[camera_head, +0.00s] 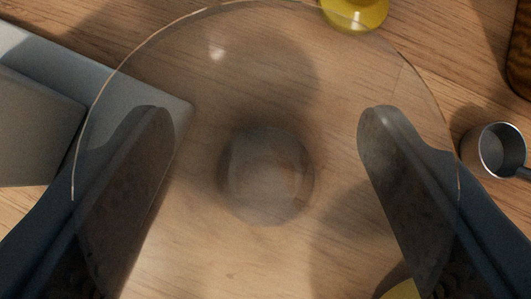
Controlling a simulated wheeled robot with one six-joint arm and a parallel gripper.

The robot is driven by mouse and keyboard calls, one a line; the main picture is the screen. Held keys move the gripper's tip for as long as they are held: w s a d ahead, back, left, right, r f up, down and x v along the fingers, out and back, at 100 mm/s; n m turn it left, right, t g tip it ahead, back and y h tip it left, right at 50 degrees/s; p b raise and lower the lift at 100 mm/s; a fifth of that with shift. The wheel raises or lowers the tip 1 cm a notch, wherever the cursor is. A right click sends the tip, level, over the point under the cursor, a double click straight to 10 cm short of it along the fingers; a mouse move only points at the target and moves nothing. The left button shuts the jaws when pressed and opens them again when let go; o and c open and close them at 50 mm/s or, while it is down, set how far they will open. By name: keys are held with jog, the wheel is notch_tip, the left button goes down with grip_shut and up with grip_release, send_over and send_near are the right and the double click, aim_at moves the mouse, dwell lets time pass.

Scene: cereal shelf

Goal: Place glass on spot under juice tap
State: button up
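A clear glass (265,175) is seen from above, looking down into it. Its wide, thin rim fills much of the view and its small round base shows near the middle, over the wooden surface. My gripper (265,125) has its two dark fingers set wide apart, one on the left and one on the right of the glass. The fingers show within the rim's outline, seen through the clear glass. I cannot tell whether their inner faces touch its walls, or whether its base touches the surface. No juice tap or spot is in view.
A small metal cup with a handle (493,150) stands at the right. Grey flat-sided objects (45,110) lie at the left. A yellow object (354,12) is at the top and another (402,291) at the bottom. A dark brown object (520,55) is at the top right.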

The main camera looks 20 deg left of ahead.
jog(key=c, duration=0.3)
jog(key=shift+s+d+r, duration=0.1)
jog(key=shift+s+r, duration=0.25)
jog(key=shift+r, duration=0.05)
jog(key=s+d+r, duration=0.2)
jog(key=s+r, duration=0.1)
jog(key=s, duration=0.3)
jog(key=s+d+r, duration=0.2)
jog(key=s+r, duration=0.2)
jog(key=s, duration=0.2)
jog(key=shift+s+d, duration=0.2)
jog(key=shift+d, duration=0.15)
jog(key=shift+r, duration=0.1)
